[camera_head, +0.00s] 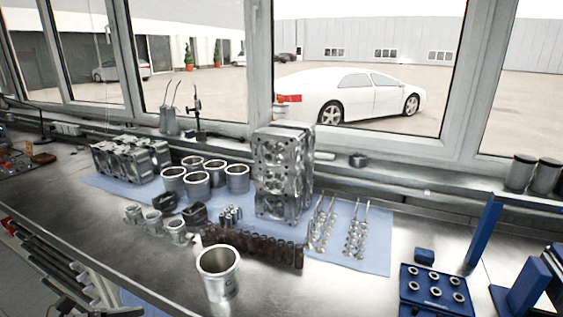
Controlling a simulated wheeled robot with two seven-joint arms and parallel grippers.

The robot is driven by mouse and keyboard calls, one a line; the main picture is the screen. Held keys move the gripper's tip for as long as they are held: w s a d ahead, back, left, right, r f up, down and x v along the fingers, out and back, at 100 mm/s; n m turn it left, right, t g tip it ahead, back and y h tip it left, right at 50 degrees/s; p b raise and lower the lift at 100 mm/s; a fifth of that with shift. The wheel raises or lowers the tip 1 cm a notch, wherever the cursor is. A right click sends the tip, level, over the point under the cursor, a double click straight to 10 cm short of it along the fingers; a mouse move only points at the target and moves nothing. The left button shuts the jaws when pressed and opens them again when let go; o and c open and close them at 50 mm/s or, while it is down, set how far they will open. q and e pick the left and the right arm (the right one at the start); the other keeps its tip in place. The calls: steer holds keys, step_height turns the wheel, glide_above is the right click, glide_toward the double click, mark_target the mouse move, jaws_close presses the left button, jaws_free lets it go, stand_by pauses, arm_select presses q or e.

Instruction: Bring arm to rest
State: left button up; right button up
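Neither of my arms nor grippers shows in the head view. A metal workbench (345,293) runs across the view below the windows. A silver cylinder liner (219,275) stands upright near its front edge. An engine block or head part (277,175) stands upright on a blue mat (373,252). Several more liners (197,186) stand together left of it. A dark row of rings or caps (252,247) lies in front of the block.
A second engine part (131,160) lies at the left of the mat. Several pistons (153,222) stand in front of the liners. A blue tray with rings (436,292), a blue upright piece (484,233) and dark canisters (545,177) are at the right.

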arm_select(q)
steer(key=w+a+f+n+t+y, duration=0.15)
steer(key=a+f+n+y, duration=0.35)
steer(key=a+f+n, duration=0.5)
steer(key=w+a+f+n+t+y, duration=0.1)
steer(key=w+a+f+n+y, duration=0.25)
steer(key=a+f+n, duration=0.7)
steer(key=s+a+f+n+g+y, duration=0.3)
steer(key=s+a+f+n+y, duration=0.3)
steer(key=s+a+f+n, duration=0.9)
steer(key=s+d+f+n+g, duration=0.3)
steer(key=s+d+f, duration=0.3)
steer(key=s+f, duration=0.3)
steer(key=s+d+f+n+g, duration=0.25)
steer(key=s+d+f, duration=0.35)
steer(key=s+f, duration=0.35)
steer(key=s+d+f+n+g+h, duration=0.1)
steer(key=s+d+f, duration=0.2)
steer(key=d, duration=0.5)
steer(key=s+d+f+n+h, duration=0.1)
steer(key=s+d+f, duration=0.25)
steer(key=d, duration=0.55)
steer(key=w+d+f+h, duration=0.1)
steer(key=w+d, duration=0.2)
steer(key=d, duration=0.7)
steer(key=shift+w+d+f+h, duration=0.15)
steer(key=shift+w+d+h, duration=0.15)
steer(key=shift+d+h, duration=0.05)
